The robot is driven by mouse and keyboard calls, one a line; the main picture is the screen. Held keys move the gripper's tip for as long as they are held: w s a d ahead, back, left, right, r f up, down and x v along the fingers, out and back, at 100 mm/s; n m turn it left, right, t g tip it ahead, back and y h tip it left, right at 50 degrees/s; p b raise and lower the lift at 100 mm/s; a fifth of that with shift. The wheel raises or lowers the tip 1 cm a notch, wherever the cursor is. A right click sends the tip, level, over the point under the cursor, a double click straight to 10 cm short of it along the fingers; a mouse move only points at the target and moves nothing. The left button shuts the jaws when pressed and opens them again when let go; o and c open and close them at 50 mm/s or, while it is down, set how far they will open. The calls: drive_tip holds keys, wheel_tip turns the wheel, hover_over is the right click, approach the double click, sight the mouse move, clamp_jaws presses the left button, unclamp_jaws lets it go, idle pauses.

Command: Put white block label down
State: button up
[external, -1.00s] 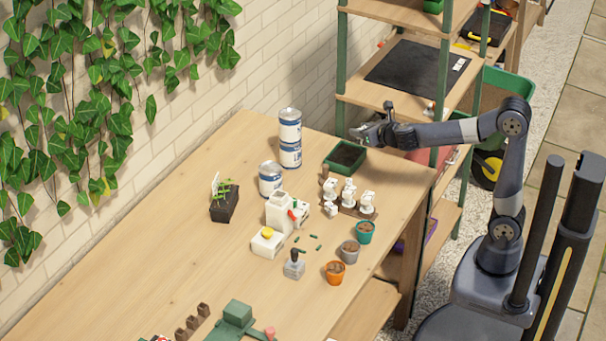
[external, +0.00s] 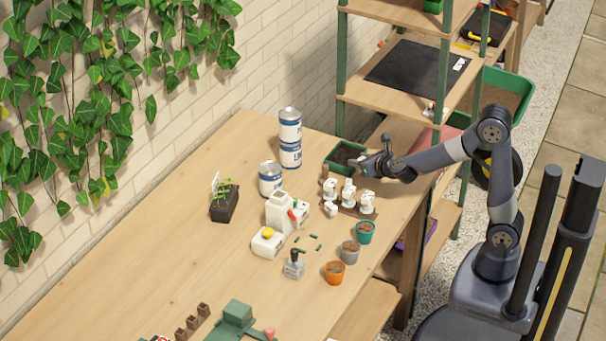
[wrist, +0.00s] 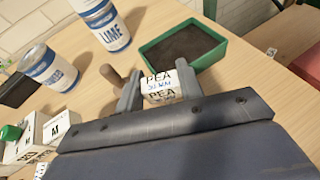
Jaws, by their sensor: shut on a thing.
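A white block label (wrist: 157,80) printed "PEA" is between the two fingers of my gripper (wrist: 158,88) in the wrist view, and the fingers are shut on it. The "PEA" print shows twice; I cannot tell whether this is two faces or two blocks. In the external view my gripper (external: 364,160) is low at the back right of the table, in front of the green tray and just behind the white blocks (external: 348,190) on a small wooden rack. The held label is not clearly seen there.
The dark-filled green tray (wrist: 208,52) lies just beyond my gripper. A lime can (wrist: 105,25) and another can (wrist: 48,68) stand to its left, with a wooden handle (wrist: 110,74) close by. Small pots (external: 365,232) stand at the right edge. The table's left half is mostly clear.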

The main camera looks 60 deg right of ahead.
drive_tip(key=shift+f+b, duration=0.45)
drive_tip(key=shift+f, duration=1.25)
drive_tip(key=shift+f+b, duration=0.25)
drive_tip(key=shift+b, duration=0.05)
drive_tip(key=o, duration=1)
drive_tip(key=shift+r, duration=0.1)
drive_tip(key=shift+c, duration=0.2)
drive_tip(key=shift+r, duration=0.1)
drive_tip(key=shift+r+p, duration=0.2)
drive_tip(key=shift+p, duration=0.25)
drive_tip(key=p+v, duration=0.1)
drive_tip(key=v, duration=1.1)
drive_tip(key=shift+p, duration=0.3)
drive_tip(key=shift+w+f, duration=0.1)
drive_tip(key=shift+f, duration=0.05)
